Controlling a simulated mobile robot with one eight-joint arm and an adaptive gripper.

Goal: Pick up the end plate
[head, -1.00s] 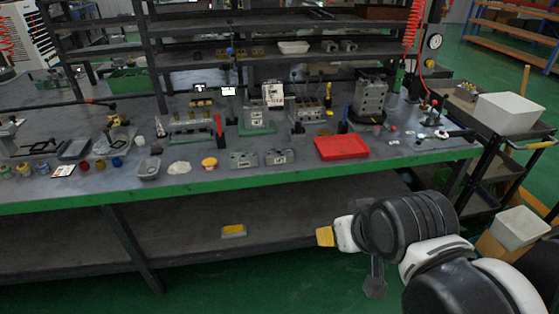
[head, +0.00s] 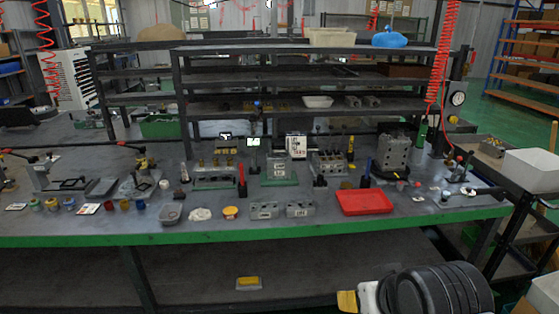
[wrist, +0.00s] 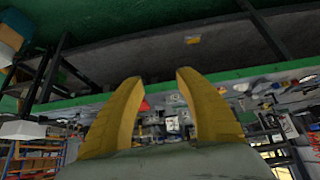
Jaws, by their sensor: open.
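I cannot tell for sure which piece is the end plate. Two small grey metal blocks lie side by side near the front edge of the workbench (head: 400,224) in the head view: a left block (head: 264,209) and a right block (head: 300,208). Both have markings too small to read. My gripper (wrist: 155,76) shows two yellow fingers spread apart with nothing between them in the wrist view. In the head view a yellow fingertip (head: 347,301) shows at the bottom, below and in front of the bench, well apart from the blocks.
A red tray (head: 364,202) stands right of the blocks, and a yellow round piece (head: 230,212) left of them. Valve assemblies and a tall grey block (head: 391,158) stand behind. A shelf rack (head: 300,82) rises at the back. A yellow-topped piece (head: 248,283) lies on the lower shelf.

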